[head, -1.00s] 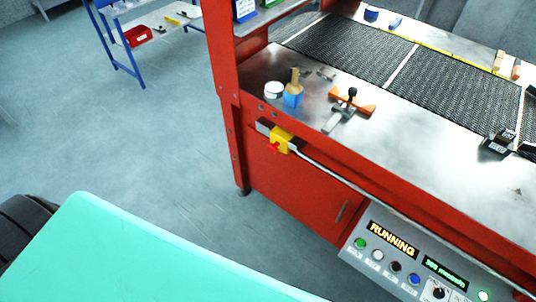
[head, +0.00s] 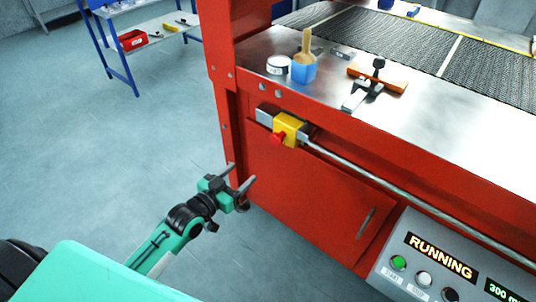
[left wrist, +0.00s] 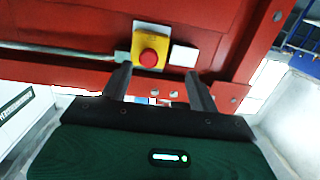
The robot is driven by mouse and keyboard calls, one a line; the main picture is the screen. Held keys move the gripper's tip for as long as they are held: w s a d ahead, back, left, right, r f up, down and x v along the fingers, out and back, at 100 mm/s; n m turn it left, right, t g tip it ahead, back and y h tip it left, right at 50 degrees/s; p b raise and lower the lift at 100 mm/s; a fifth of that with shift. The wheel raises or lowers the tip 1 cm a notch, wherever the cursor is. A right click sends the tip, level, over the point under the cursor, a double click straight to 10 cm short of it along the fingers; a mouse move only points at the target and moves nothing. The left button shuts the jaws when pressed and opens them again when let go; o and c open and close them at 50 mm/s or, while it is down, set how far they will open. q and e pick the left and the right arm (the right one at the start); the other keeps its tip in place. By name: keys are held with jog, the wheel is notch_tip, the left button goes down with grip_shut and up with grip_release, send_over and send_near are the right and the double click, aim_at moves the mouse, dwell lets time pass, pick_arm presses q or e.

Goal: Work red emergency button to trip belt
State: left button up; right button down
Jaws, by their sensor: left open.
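The red emergency button (head: 277,138) sits on a yellow housing (head: 291,127) on the red machine's front face, below the metal top. In the left wrist view the round red button (left wrist: 149,58) shows on its yellow plate (left wrist: 167,36), just beyond the fingers. My left gripper (head: 242,178) is open and empty, below and left of the button and apart from it. It also shows in the left wrist view (left wrist: 160,84), its two fingers spread. The display (head: 440,256) reads RUNNING. My right gripper is not in view.
A metal rail (head: 400,193) runs right from the button housing. A blue pot with a brush (head: 304,70), a white tin (head: 278,65) and an orange-handled tool (head: 377,80) stand on the top. The mesh belt (head: 390,38) lies behind. Open floor is at left.

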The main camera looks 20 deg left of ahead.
pick_arm(q)
notch_tip(320, 180, up, 3)
jog(key=h, duration=0.1)
jog(key=b, duration=0.1)
send_near(274, 140)
jog(key=shift+m+t, duration=0.3)
jog(key=shift+t, duration=0.1)
jog(key=x, duration=0.7)
jog(key=shift+s+d+f, duration=0.1)
jog(key=shift+f, duration=0.2)
jog(key=shift+w+d, duration=0.25)
jog(key=shift+w, duration=0.55)
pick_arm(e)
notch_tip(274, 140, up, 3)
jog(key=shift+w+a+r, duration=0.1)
